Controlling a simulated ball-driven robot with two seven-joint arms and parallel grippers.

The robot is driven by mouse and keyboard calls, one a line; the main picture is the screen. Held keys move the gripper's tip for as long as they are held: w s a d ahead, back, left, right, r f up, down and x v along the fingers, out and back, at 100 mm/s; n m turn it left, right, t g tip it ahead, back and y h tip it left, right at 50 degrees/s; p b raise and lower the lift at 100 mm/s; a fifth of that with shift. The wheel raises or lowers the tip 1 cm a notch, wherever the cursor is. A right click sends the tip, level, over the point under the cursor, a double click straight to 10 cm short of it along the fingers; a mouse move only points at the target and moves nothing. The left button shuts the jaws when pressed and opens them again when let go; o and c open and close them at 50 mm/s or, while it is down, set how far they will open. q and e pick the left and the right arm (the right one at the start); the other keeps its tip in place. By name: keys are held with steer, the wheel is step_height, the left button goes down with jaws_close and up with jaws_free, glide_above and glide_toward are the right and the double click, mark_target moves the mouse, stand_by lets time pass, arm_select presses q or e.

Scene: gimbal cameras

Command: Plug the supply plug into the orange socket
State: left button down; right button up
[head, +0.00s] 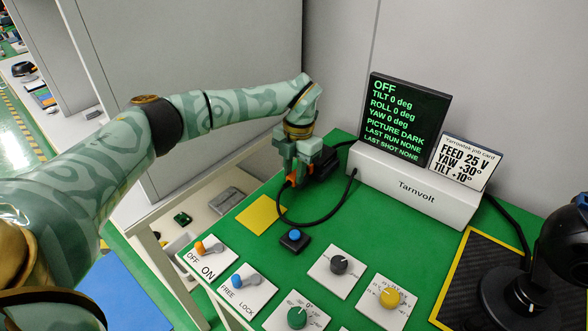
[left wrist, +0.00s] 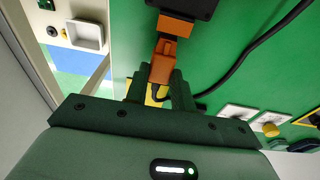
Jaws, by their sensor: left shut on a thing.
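The orange supply plug (head: 290,180) is between the fingers of my left gripper (head: 294,170), which is shut on it, with its black cable trailing toward the front. In the left wrist view, the plug (left wrist: 162,65) is between the fingertips (left wrist: 156,88) and points at the orange socket (left wrist: 174,27). The socket is on a dark box (left wrist: 190,7). The plug's front end lies against or very close to the socket mouth, roughly in line; I cannot tell whether it is inserted. In the head view my gripper hides the socket, and part of the dark box (head: 324,164) shows behind it.
The white Tarnvolt unit (head: 415,188) carries a display reading OFF. The ON/OFF switch (head: 207,250), FREE/LOCK lever (head: 246,287), blue button (head: 294,237) and several knobs stand nearer. A black gimbal camera (head: 550,255) is at right.

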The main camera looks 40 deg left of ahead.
arm_select(q)
steer(key=shift+r, duration=0.1)
arm_select(e)
steer(key=shift+w+r, duration=0.15)
steer(key=shift+r, duration=0.1)
arm_select(q)
steer(key=shift+w, duration=0.25)
arm_select(e)
steer(key=shift+f, duration=0.2)
arm_select(q)
steer(key=shift+w, duration=0.1)
steer(key=shift+w+b, duration=0.25)
steer(key=shift+b, duration=0.05)
arm_select(e)
steer(key=shift+s+f, duration=0.2)
arm_select(q)
steer(key=shift+w+d+b, duration=0.1)
steer(key=shift+w+b, duration=0.35)
steer(key=shift+w, duration=0.15)
arm_select(e)
steer(key=shift+s+f, duration=0.2)
steer(key=shift+f, duration=0.2)
arm_select(q)
steer(key=shift+w, duration=0.1)
